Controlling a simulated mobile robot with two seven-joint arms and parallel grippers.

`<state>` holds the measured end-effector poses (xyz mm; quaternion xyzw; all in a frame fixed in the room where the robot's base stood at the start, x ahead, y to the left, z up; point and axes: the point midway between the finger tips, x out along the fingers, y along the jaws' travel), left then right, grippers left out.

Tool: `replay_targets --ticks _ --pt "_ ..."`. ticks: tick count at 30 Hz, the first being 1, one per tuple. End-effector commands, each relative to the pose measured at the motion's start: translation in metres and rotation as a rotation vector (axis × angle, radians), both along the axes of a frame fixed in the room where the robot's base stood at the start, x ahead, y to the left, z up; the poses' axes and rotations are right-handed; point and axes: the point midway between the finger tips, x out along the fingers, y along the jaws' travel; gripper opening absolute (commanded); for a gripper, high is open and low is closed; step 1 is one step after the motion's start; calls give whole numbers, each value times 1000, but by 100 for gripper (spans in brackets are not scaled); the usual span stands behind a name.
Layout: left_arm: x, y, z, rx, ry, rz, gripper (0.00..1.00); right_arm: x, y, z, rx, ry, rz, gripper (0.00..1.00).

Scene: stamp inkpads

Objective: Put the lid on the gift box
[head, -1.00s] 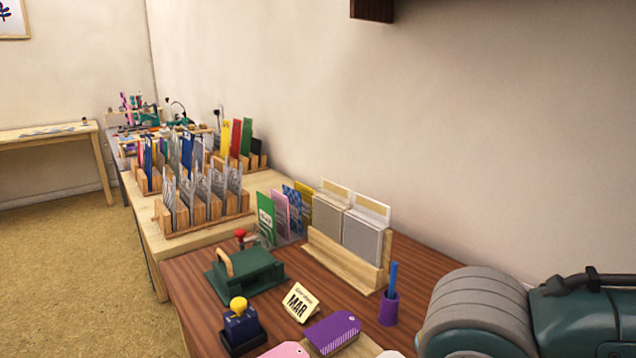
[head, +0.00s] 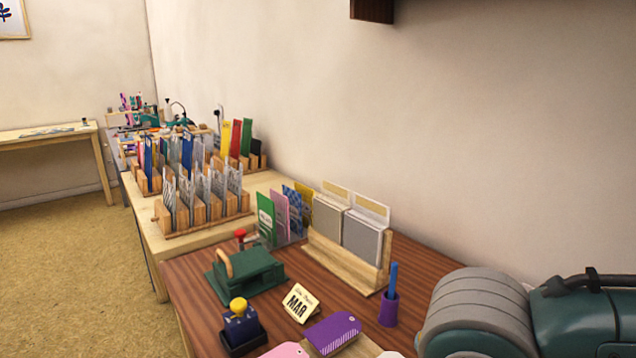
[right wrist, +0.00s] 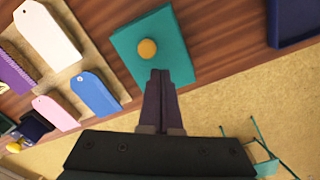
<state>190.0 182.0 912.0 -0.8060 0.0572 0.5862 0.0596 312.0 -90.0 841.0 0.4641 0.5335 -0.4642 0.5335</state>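A flat teal square piece with a round yellow-orange knob (right wrist: 167,22), which looks like the lid, lies on the brown table at its edge in the right wrist view. My right gripper (right wrist: 160,74) points at it, with the two fingers together and the tips just short of the knob. Nothing shows between the fingers; whether they touch the teal piece I cannot tell. A dark blue open box or tray (right wrist: 289,27), possibly the gift box, is at the top right and partly cut off. Neither is seen in the head view. My left gripper is in no view.
Coloured tags lie on a wooden board, with the blue tag (right wrist: 95,93) nearest the gripper. In the head view the table holds a green press (head: 247,273), a yellow-knobbed stamp (head: 241,325), a MAR sign (head: 299,303), a purple pen cup (head: 388,310) and a card rack (head: 340,264).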

Motion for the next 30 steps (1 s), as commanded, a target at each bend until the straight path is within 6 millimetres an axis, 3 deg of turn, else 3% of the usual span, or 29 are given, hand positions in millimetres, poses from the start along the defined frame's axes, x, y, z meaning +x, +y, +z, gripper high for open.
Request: replay_targets --ticks 30 --pt "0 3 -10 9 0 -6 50 0 0 -14 1 0 0 0"
